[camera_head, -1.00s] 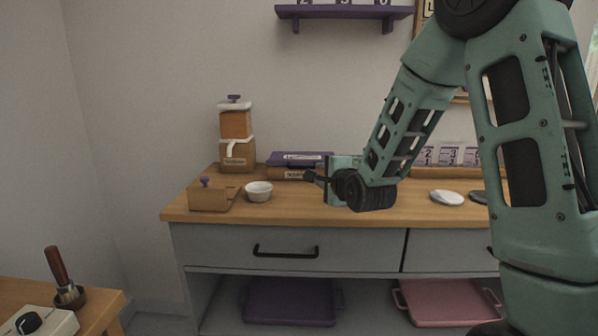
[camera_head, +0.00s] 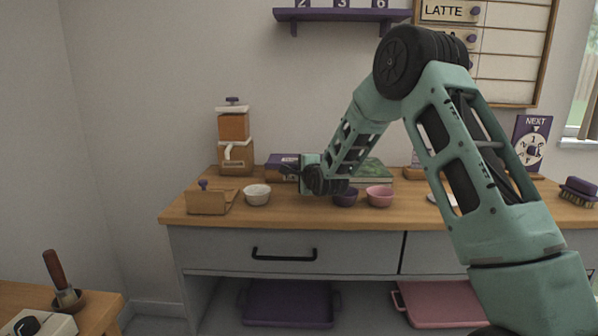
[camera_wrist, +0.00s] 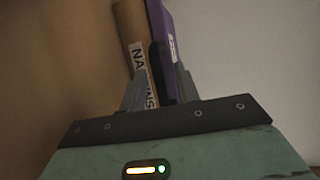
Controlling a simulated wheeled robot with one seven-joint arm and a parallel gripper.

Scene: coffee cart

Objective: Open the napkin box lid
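The napkin box (camera_head: 272,170) stands at the back of the counter, a wooden body under a purple lid (camera_head: 280,159). The lid looks shut. My gripper (camera_head: 290,171) is at the front of the box and hides part of it. In the wrist view, the wooden body (camera_wrist: 131,22) with its napkin label and the purple lid (camera_wrist: 164,30) appear turned on their side. A black upright bar (camera_wrist: 157,72), seemingly the lid's handle, lies between the two grey fingers of my gripper (camera_wrist: 160,85). The fingers look spread; contact with the bar is unclear.
A white bowl (camera_head: 257,196) and a wooden holder (camera_head: 208,201) stand front left of the box, a grinder (camera_head: 234,145) behind left. A dark purple bowl (camera_head: 345,198) and pink bowl (camera_head: 379,197) stand to the right, below my arm. A wall shelf (camera_head: 343,15) is above.

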